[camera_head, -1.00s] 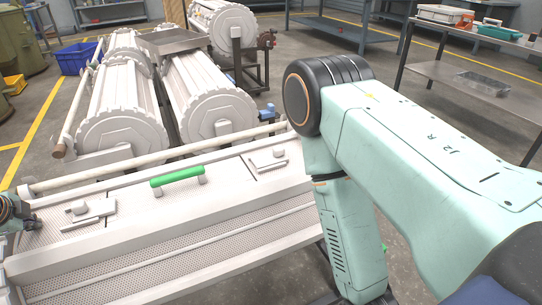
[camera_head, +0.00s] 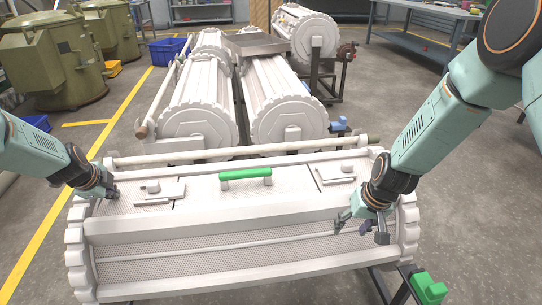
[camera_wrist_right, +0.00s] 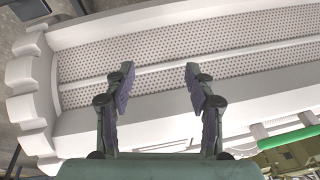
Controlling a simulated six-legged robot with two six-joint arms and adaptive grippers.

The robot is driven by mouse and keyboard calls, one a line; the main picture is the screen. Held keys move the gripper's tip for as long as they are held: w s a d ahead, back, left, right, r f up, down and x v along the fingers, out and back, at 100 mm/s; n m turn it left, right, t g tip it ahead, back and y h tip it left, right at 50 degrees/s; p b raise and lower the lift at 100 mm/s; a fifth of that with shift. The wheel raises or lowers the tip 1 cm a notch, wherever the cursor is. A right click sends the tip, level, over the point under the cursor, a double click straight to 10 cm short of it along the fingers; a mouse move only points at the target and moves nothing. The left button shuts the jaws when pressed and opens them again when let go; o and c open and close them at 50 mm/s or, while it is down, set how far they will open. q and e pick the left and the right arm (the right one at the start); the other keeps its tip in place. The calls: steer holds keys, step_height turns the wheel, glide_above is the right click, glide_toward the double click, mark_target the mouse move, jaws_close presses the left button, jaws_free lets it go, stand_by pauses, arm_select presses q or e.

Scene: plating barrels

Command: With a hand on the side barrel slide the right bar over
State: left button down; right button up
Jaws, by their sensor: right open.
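The near white barrel (camera_head: 240,235) lies on its side across the front, with perforated panels and toothed end rings. On its top are a green handle (camera_head: 246,175), a right latch bar (camera_head: 335,177) with a small knob, and a similar left bar (camera_head: 158,192). My left gripper (camera_head: 112,192) is at the barrel's top left end, left of the left bar; its fingers are too small to read. My right gripper (camera_head: 357,226) is below the right bar, over the front panel near the right end. In the right wrist view it (camera_wrist_right: 160,80) is open and empty, with perforated panel beyond its fingers.
A long white rod (camera_head: 240,153) runs behind the near barrel. More white barrels (camera_head: 285,105) stand behind it, with a metal tray (camera_head: 257,44) on top. A green block (camera_head: 428,288) sits at the front right. Floor is clear on the right.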

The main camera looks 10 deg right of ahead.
steer(key=shift+t, duration=0.5)
steer(key=w+d+r, duration=0.1)
steer(key=w+r, duration=0.4)
steer(key=w+d+r, duration=0.1)
steer(key=w+r, duration=0.1)
steer(key=r, duration=0.1)
steer(key=shift+w+d, duration=0.25)
steer(key=shift+d, duration=0.05)
steer(key=n+h, duration=0.1)
steer(key=n, duration=0.1)
glide_toward(350, 163)
steer(key=shift+t, duration=0.3)
steer(key=x, duration=0.9)
steer(key=shift+s+a+f, duration=0.1)
steer(key=shift+s+f, duration=0.05)
steer(key=shift+f, duration=0.25)
steer(key=shift+c, duration=0.3)
jaws_close()
